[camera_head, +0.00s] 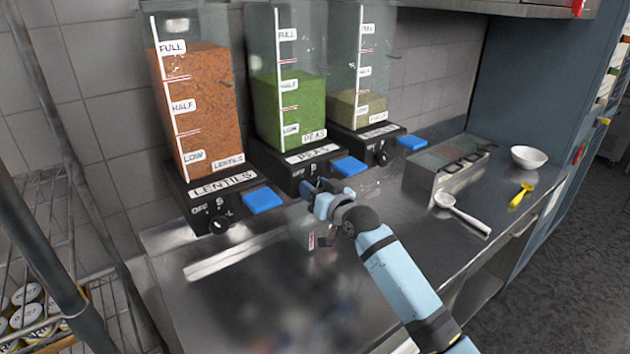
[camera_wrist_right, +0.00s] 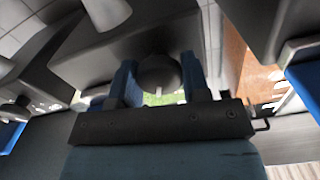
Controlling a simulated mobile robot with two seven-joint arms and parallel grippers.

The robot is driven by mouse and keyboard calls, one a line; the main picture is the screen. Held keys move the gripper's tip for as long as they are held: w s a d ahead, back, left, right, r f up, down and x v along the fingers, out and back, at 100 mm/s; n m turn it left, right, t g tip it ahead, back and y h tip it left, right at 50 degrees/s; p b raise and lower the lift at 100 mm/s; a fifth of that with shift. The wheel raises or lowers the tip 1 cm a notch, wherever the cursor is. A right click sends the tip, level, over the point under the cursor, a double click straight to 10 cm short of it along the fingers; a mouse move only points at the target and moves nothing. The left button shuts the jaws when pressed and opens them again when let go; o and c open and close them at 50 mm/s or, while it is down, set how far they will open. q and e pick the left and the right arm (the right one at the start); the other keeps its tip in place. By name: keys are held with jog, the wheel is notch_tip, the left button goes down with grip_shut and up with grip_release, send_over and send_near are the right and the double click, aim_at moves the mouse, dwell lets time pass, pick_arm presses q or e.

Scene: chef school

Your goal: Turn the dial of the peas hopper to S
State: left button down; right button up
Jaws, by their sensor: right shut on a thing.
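The peas hopper (camera_head: 288,112) stands in the middle of the row, a clear bin of green peas filled to about HALF, on a black base labelled PEAS (camera_head: 314,154). My right gripper (camera_head: 311,188) is at the front of this base, left of its blue lever (camera_head: 348,166). It is shut on the peas dial, which it hides in the head view. In the right wrist view the round dark dial (camera_wrist_right: 160,74) sits between the two blue fingers. I cannot read which mark the dial points to. My left gripper is not in view.
The lentils hopper (camera_head: 205,120) with its dial (camera_head: 219,225) and blue lever (camera_head: 263,201) stands to the left. A third hopper (camera_head: 362,75) stands to the right. A metal holder (camera_head: 447,172), a white scoop (camera_head: 462,215), a yellow spoon (camera_head: 522,195) and a white bowl (camera_head: 528,158) are further right.

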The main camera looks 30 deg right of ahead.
jog(key=shift+m+p, duration=0.35)
jog(key=shift+m, duration=0.25)
jog(key=o, duration=0.9)
jog(key=s, duration=0.4)
jog(key=s+d+b, duration=0.1)
jog(key=s, duration=0.4)
jog(key=s+d+b, duration=0.1)
jog(key=s, duration=0.3)
jog(key=shift+s, duration=0.35)
